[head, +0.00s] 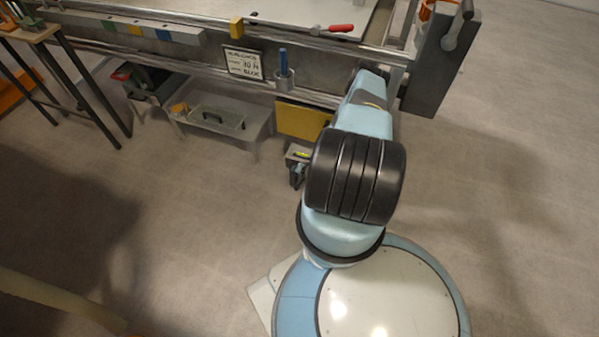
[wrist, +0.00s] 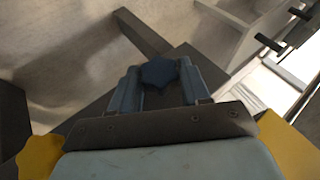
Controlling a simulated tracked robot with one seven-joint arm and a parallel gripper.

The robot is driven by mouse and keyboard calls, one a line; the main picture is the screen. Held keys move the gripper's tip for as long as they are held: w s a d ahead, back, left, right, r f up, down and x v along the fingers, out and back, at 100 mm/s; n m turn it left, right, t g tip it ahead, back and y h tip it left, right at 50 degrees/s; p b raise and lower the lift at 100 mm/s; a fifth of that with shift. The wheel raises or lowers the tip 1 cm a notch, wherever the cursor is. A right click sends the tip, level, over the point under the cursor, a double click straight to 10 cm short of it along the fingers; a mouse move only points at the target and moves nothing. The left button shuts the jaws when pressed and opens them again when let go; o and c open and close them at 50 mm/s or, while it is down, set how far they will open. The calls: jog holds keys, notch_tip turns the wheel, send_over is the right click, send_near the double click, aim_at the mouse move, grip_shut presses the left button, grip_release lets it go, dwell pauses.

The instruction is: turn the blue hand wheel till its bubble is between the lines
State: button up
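The blue hand wheel (wrist: 160,72) is a small dark blue lobed knob in the wrist view. It lies between the two fingers of my gripper (wrist: 160,86), one on each side. The fingers are apart by about the wheel's width; I cannot tell whether they press on it. A small fitting with a yellow-green strip (head: 301,154), perhaps the level, shows just left of my arm. Its bubble and lines are too small to make out.
A low tray (head: 222,124) stands beneath. The floor at right is clear.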

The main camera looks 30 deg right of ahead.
jog(key=o, duration=0.4)
jog(key=shift+o, duration=0.2)
jog(key=v, duration=1.3)
jog(key=shift+s+r, duration=0.25)
